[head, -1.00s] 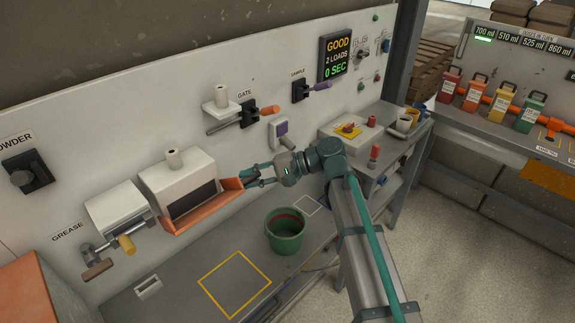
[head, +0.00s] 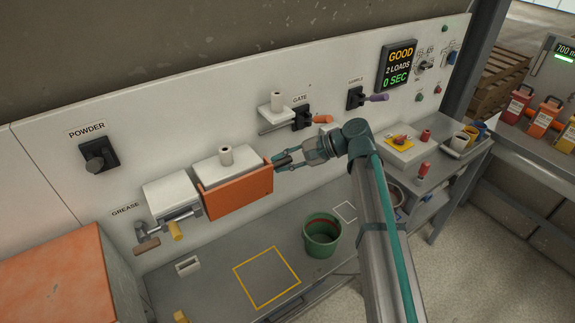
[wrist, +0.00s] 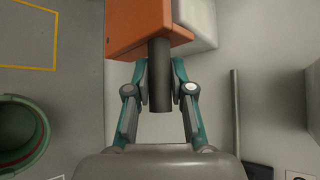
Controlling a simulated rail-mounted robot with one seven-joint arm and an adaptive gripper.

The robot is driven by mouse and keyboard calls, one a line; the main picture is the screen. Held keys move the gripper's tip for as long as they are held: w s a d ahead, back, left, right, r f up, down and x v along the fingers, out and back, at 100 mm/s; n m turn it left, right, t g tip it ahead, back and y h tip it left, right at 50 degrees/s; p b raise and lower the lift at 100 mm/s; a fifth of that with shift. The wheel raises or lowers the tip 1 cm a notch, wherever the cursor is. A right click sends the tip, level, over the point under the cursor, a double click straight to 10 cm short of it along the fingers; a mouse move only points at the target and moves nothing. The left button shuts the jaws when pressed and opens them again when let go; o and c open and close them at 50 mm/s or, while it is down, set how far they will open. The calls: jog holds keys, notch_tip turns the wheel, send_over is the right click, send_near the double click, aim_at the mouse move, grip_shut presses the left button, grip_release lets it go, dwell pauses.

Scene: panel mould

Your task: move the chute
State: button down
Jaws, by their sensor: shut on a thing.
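The chute (head: 238,193) is an orange panel on the front of a white box (head: 228,163) on the wall. It stands upright across the box's front, and the dark opening is hidden behind it. My gripper (head: 277,163) reaches in from the right at the chute's right end. In the wrist view my gripper (wrist: 160,66) is shut on a dark round handle (wrist: 160,98) that sticks out of the orange chute (wrist: 140,28).
A green bucket (head: 322,236) stands on the bench below, right of a yellow square outline (head: 266,277). The grease unit (head: 172,196) is just left of the box. A gate lever (head: 302,119) is above right. A display (head: 398,65) reads GOOD, 2 LOADS, 0 SEC.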

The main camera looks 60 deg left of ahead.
jog(key=shift+a+r, duration=0.15)
jog(key=shift+a, duration=0.4)
jog(key=c, duration=1)
grip_release()
jog(key=shift+s, duration=0.1)
jog(key=shift+d, duration=0.1)
jog(key=v, duration=1.2)
